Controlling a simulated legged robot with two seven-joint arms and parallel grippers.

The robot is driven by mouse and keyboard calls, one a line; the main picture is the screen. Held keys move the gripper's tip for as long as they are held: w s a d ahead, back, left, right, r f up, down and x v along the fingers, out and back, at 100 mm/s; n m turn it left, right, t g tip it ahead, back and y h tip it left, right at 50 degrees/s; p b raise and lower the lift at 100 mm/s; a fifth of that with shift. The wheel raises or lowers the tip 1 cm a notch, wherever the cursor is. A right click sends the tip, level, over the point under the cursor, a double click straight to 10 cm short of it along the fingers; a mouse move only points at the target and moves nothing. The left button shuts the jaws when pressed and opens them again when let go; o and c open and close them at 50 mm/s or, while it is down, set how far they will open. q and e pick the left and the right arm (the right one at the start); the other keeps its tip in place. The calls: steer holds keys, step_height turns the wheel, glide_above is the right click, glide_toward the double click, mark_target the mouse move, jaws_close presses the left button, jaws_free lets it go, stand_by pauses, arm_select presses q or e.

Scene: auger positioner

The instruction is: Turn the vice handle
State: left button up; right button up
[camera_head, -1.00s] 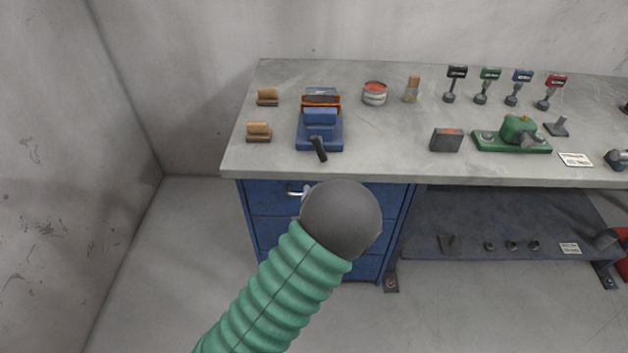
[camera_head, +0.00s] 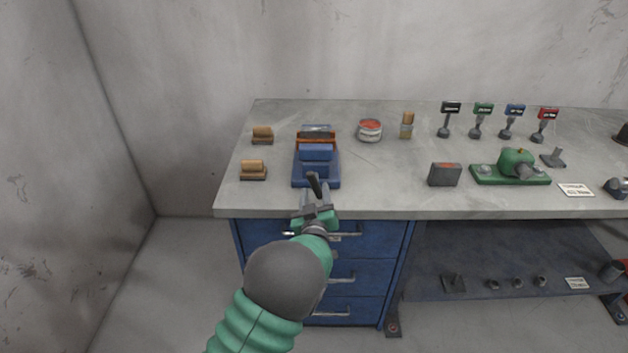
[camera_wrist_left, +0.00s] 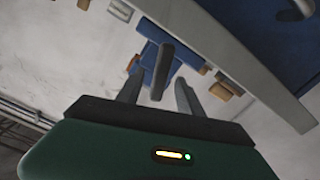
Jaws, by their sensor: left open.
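The blue vice (camera_head: 316,166) stands at the left end of the bench near its front edge. Its dark handle (camera_head: 314,184) sticks out at the front, tilted. My left gripper (camera_head: 317,203) is open just in front of the vice, with its fingers close to the handle. In the left wrist view the handle (camera_wrist_left: 162,70) appears between the two spread fingers (camera_wrist_left: 158,94), and the blue vice (camera_wrist_left: 165,35) shows beyond it. I cannot tell whether a finger touches the handle. My right gripper is not in view.
Two wooden-topped blocks (camera_head: 254,170) lie left of the vice. A round tin (camera_head: 370,130), a grey block (camera_head: 445,174) and a green device (camera_head: 511,167) stand to the right. Blue drawers (camera_head: 365,270) with handles are below the bench top (camera_head: 400,207). The bench is clear between vice and grey block.

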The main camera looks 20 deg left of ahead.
arm_select(q)
steer(key=x, duration=0.6)
steer(key=shift+w+a, duration=0.1)
steer(key=shift+w, duration=0.1)
jaws_close()
